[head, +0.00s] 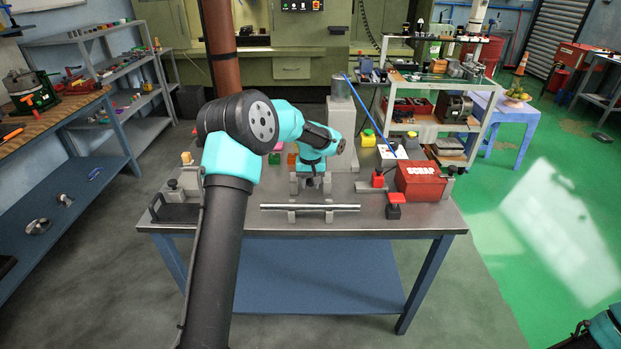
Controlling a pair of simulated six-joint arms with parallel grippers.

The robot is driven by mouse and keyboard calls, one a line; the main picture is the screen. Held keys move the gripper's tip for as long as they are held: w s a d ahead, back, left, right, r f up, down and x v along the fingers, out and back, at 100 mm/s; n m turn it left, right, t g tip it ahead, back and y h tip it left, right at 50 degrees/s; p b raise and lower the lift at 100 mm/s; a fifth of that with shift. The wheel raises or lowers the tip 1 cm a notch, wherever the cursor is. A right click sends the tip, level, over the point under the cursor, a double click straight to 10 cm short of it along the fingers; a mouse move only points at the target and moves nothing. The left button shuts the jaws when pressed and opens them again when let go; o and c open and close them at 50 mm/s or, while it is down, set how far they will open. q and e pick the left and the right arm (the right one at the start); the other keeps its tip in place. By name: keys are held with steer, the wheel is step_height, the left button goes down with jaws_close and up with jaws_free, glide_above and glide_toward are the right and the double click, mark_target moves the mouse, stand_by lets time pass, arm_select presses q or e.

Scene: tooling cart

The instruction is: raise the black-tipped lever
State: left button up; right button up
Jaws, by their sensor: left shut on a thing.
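My left gripper (311,181) points down over the middle of the metal-topped cart (270,222), behind a shiny bar. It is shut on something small. The wrist and fingers hide most of what is between them, so I cannot tell if it is the black-tipped lever. I cannot pick out that lever for certain elsewhere. A lever with a red top and a black base (396,203) stands at the right front. My right gripper is out of view; only part of my right arm shows at the bottom right corner.
The shiny bar (335,207) rests on two supports near the front edge. A red SCRAP box (420,182) stands at the right, with a leaning blue rod (371,117) behind it. A black tray (178,213) lies at the left front corner. Small coloured blocks lie behind my wrist.

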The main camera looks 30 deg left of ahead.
arm_select(q)
steer(key=shift+w+a+r, duration=0.1)
steer(key=shift+r, duration=1.05)
steer(key=shift+w+a+r, duration=0.1)
steer(key=shift+w+r, duration=0.05)
steer(key=shift+r, duration=0.3)
steer(key=shift+w+a+r, duration=0.1)
steer(key=shift+r, duration=0.35)
steer(key=shift+r, duration=0.1)
steer(key=shift+w+a+r, duration=0.15)
steer(key=shift+w+r, duration=0.3)
steer(key=shift+r, duration=0.3)
steer(key=shift+w+a+r, duration=0.35)
steer(key=shift+w+r, duration=0.2)
steer(key=shift+r, duration=0.2)
